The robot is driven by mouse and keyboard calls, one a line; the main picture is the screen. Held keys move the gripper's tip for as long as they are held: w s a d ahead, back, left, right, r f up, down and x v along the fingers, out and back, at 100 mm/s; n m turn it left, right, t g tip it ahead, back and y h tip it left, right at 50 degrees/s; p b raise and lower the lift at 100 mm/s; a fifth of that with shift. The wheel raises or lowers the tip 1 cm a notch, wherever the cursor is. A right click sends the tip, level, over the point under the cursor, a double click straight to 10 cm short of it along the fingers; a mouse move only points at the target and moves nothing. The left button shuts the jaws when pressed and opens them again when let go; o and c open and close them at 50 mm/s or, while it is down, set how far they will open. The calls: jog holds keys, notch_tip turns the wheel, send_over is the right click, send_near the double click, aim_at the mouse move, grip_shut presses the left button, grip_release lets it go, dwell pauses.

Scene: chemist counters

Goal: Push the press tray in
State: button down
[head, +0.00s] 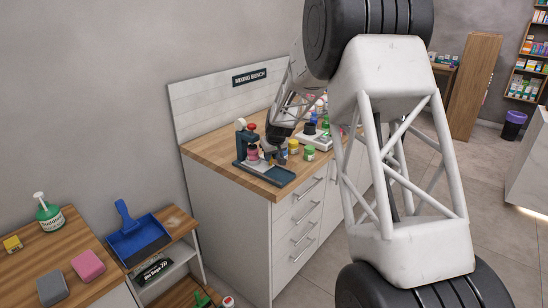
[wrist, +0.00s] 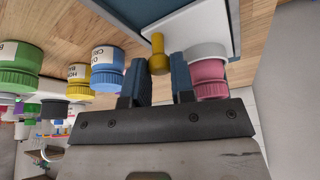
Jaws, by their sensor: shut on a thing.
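The teal press (head: 243,140) stands on the mixing bench with a red knob on top and a pink-lidded jar at it. Its low teal base (head: 272,176) reaches towards the front edge of the bench. My gripper (head: 268,156) is low over this base, angled down. In the wrist view my gripper (wrist: 160,82) has its two dark fingers close around a brass knob (wrist: 158,55). The knob stands at the edge of a pale plate (wrist: 195,22), which looks like the press tray. How far the tray sits out cannot be told; my arm hides part of it.
In the wrist view a pink-lidded jar (wrist: 208,75) is close beside one finger, and a blue-lidded jar (wrist: 107,70) is near the other. Yellow (head: 293,147) and green (head: 309,153) jars stand right of my gripper. A white device (head: 315,140) is behind them.

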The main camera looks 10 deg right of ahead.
jog(key=shift+w+a, duration=0.1)
jog(key=shift+a, duration=0.05)
jog(key=c, duration=1)
grip_release()
jog(key=shift+r, duration=0.1)
jog(key=shift+v, duration=3.85)
